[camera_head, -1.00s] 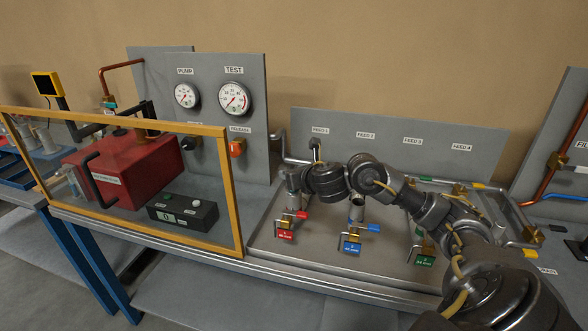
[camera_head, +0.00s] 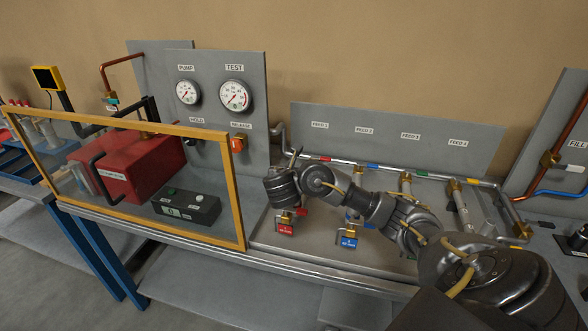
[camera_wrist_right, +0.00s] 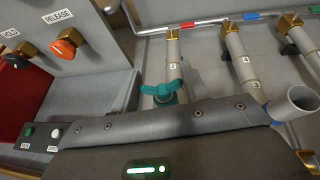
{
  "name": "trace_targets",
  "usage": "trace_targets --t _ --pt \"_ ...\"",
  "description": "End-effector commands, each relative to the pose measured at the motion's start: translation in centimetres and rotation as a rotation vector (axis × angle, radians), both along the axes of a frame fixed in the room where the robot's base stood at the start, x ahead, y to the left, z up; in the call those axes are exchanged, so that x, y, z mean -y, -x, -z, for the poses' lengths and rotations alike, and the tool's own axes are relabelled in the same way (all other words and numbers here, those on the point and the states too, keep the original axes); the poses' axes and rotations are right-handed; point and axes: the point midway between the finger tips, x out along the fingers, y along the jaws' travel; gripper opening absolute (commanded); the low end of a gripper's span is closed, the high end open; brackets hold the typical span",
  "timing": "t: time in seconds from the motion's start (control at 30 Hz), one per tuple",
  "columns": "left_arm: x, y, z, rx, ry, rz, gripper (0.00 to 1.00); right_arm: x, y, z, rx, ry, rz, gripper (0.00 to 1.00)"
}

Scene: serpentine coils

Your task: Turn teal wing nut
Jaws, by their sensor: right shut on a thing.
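The teal wing nut (camera_wrist_right: 162,90) shows in the right wrist view, just past the edge of my right gripper's body, at the lower end of a grey tube (camera_wrist_right: 173,68) with a red band. Both of its wings are visible; its lower part is hidden by the gripper body. In the head view my right gripper (camera_head: 283,207) is low over the left end of the tube plate, and the arm hides the nut. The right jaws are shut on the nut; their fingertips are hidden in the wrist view. My left gripper is in neither view.
More grey tubes stand right of the nut, one with an open end (camera_wrist_right: 301,103). Left are an orange release knob (camera_head: 238,144) and a yellow-framed clear guard (camera_head: 238,200).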

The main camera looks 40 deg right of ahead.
Motion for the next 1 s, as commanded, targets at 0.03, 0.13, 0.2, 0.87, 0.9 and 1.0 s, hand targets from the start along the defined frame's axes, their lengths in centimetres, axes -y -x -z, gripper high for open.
trace_targets --t 0.03,0.13,0.2,0.87,0.9,1.0 --pt "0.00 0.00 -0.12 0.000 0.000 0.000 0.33 0.11 -0.07 -0.40 0.007 -0.001 0.008 0.22" --pt "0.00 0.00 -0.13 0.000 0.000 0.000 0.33 0.13 -0.06 -0.41 0.007 -0.001 0.014 0.22" --pt "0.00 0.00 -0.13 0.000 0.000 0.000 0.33 0.15 -0.06 -0.41 0.008 -0.001 0.016 0.22" --pt "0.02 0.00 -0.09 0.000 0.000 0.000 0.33 0.08 -0.03 -0.18 0.003 0.000 0.012 0.67" --pt "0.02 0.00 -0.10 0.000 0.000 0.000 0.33 0.04 -0.01 -0.18 0.003 0.000 0.012 0.67" --pt "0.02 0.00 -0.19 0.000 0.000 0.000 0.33 -0.35 0.24 -0.36 0.005 -0.001 0.010 0.67"
